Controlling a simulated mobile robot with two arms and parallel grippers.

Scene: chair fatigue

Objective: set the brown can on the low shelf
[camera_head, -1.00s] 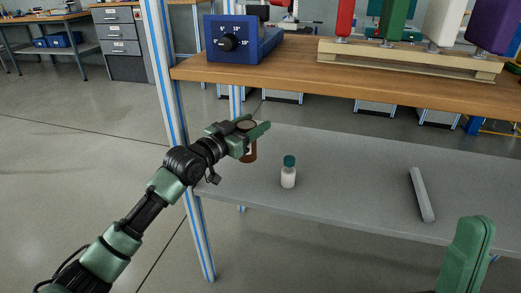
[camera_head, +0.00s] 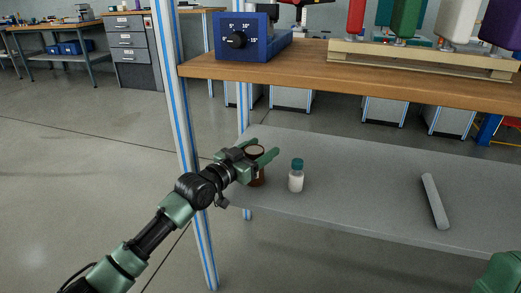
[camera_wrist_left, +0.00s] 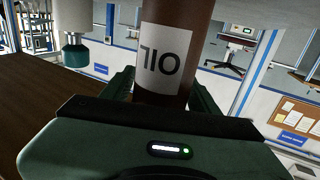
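The brown can (camera_head: 258,180) stands upright at the left end of the grey low shelf (camera_head: 350,190), at or just above its surface; I cannot tell whether it touches. My left gripper (camera_head: 263,153) has its green fingers on both sides of the can, near its top. In the left wrist view the can (camera_wrist_left: 165,50), with a white "OIL" label, sits between the two fingers and appears upside down. My right gripper is not clearly in view; only a green part of my right arm shows at the lower right.
A small white bottle with a teal cap (camera_head: 297,178) stands close right of the can. A grey bar (camera_head: 435,201) lies farther right on the low shelf. The wooden upper shelf (camera_head: 330,80) overhangs behind, with a blue dial box (camera_head: 250,38). A striped post (camera_head: 180,130) stands left.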

